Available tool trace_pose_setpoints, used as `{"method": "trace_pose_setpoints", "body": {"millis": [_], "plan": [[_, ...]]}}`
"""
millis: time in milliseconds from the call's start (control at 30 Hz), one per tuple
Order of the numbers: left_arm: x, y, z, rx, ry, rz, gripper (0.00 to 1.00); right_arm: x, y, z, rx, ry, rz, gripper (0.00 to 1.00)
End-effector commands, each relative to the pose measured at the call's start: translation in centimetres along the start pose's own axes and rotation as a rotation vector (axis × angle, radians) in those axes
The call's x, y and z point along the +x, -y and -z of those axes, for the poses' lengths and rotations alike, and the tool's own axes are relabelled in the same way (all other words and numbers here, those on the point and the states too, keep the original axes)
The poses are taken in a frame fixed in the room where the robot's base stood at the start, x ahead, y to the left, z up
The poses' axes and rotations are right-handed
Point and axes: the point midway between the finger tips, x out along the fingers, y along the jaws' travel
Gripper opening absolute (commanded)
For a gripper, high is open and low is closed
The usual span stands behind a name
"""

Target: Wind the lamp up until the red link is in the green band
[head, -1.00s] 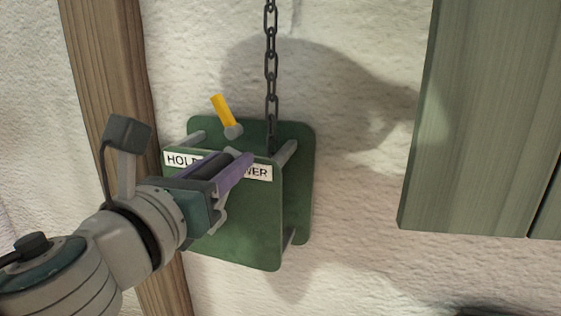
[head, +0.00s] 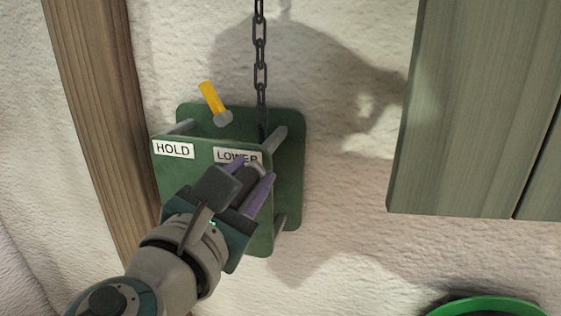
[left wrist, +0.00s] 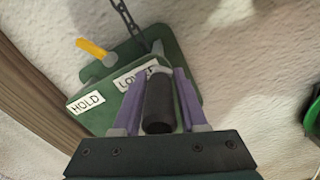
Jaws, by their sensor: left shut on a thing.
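A green winch box (head: 205,168) hangs on the wall with the signs HOLD (head: 173,149) and LOWER (head: 225,155). A yellow lever (head: 211,98) sticks up at its top, tilted left, nearer the HOLD side. A dark chain (head: 260,50) runs up from the box out of view. My left gripper (head: 253,173) is in front of the box, its fingers partly over the LOWER sign. In the left wrist view its purple fingers are shut on a black crank grip (left wrist: 159,104). The crank arm is mostly hidden. The lamp, red link and green band cannot be made out.
A wooden post (head: 95,110) stands left of the box. A grey-green cabinet (head: 470,110) juts out at the right. A green curved rim (head: 487,303) shows at the bottom right. Bare wall lies between box and cabinet.

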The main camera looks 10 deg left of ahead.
Motion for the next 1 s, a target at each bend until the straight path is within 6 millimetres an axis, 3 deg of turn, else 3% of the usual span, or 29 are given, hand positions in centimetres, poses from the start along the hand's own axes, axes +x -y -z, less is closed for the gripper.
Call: {"method": "trace_pose_setpoints", "body": {"millis": [167,200,367,667,767,1000], "plan": [[-0.2,0.3,0.6,-0.015,-0.015,0.010,0.00,0.1,0.0,0.0,0.000,0.000,0.000,0.00],[-0.2,0.3,0.6,-0.016,-0.015,0.010,0.46,0.1,0.0,0.0,0.000,0.000,0.000,0.00],[-0.1,0.2,0.5,-0.013,-0.012,0.007,0.63,0.1,0.0,0.0,0.001,0.000,0.001,0.00],[-0.4,0.1,0.3,-0.010,-0.008,0.004,0.63,0.0,0.0,0.0,0.001,0.000,0.001,0.00],[-1.6,0.1,0.4,-0.010,-0.009,0.005,0.63,0.0,0.0,0.0,0.001,0.000,0.001,0.00],[-6.5,0.2,0.5,-0.011,-0.011,0.007,0.63,0.3,0.1,-0.1,0.002,-0.001,0.002,0.00]]}}
